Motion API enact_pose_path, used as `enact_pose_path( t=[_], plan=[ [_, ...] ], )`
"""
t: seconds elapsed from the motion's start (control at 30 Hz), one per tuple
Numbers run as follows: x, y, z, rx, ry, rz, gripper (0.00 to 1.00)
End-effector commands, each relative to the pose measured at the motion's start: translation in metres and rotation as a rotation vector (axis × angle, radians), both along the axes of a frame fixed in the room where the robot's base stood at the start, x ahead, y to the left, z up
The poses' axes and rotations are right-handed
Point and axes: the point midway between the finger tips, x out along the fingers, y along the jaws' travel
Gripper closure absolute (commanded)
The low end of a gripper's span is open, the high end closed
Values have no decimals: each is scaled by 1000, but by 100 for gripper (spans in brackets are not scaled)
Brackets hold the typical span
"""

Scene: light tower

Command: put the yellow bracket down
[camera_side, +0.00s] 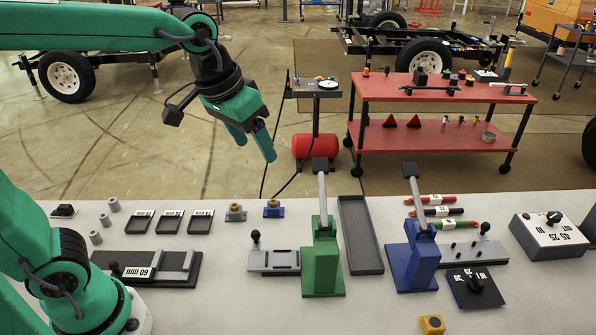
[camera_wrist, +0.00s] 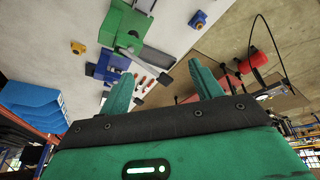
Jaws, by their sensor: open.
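The yellow bracket (camera_side: 432,324) lies on the grey bench at the bottom edge of the side view, in front of the blue press. It also shows in the wrist view (camera_wrist: 78,47), near the upper left. My gripper (camera_side: 255,147) is open and empty, raised at the far side of the bench, well away from the bracket. Its two green fingers (camera_wrist: 162,88) stand apart in the wrist view, with nothing between them.
On the bench (camera_side: 205,270) stand a green press (camera_side: 322,265), a blue press (camera_side: 408,260) and a long dark tray (camera_side: 360,235). A blue bracket (camera_side: 273,209) and a grey one (camera_side: 235,212) sit near the back edge. A red cart (camera_side: 440,88) stands behind.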

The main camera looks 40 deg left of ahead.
Motion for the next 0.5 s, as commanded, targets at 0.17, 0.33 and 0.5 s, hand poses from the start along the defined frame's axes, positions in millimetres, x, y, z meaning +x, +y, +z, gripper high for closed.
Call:
enact_pose_path(
  t=[0.17, 0.33, 0.5],
  plan=[
    [32, -34, -3, -5, 46, -17, 36],
    [58, -68, -10, -7, 88, -29, 36],
    [81, -105, -22, -4, 127, -41, 36]
  ],
)
